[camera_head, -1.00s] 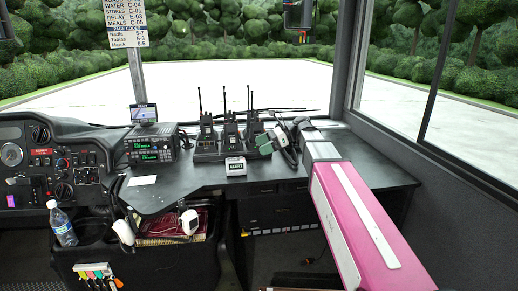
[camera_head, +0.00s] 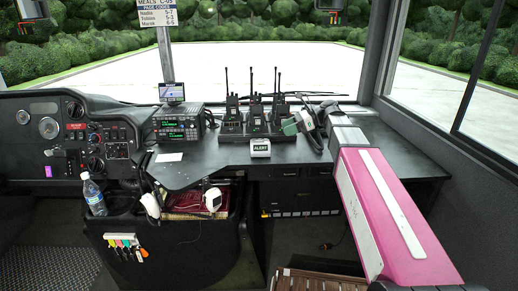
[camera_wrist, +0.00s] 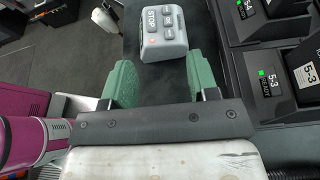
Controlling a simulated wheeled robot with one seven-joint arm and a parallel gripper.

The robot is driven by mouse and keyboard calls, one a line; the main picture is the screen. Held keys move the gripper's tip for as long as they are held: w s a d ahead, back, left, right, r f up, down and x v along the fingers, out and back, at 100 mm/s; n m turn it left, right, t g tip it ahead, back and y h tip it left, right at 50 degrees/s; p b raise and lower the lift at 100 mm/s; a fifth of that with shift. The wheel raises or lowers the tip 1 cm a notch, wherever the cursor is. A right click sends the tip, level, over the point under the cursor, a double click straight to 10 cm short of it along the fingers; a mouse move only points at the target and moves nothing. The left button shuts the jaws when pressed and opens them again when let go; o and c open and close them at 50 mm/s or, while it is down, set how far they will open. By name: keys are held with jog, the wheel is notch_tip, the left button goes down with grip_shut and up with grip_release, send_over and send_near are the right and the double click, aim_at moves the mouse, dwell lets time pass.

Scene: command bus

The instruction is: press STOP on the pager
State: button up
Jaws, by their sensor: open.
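The pager (camera_head: 260,148) is a small pale grey box on the black desk, with ALERT on its front in the head view. In the wrist view the pager (camera_wrist: 165,48) is at the top centre, with a STOP button (camera_wrist: 152,19), several other grey buttons and a lit red light. My gripper (camera_wrist: 158,78) has two green fingers spread apart with nothing between them. The pager lies beyond the fingertips in the wrist view. In the head view my gripper (camera_head: 293,125) is above the desk, right of the pager. Whether it touches anything is unclear.
Radios with antennas stand in a charging dock (camera_head: 253,133) behind the pager; the dock's numbered slots (camera_wrist: 262,75) are close at right in the wrist view. A radio unit (camera_head: 180,127) and a white card (camera_head: 169,157) are to the left. The desk front near the pager is clear.

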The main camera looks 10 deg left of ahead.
grip_shut()
dwell(1.4)
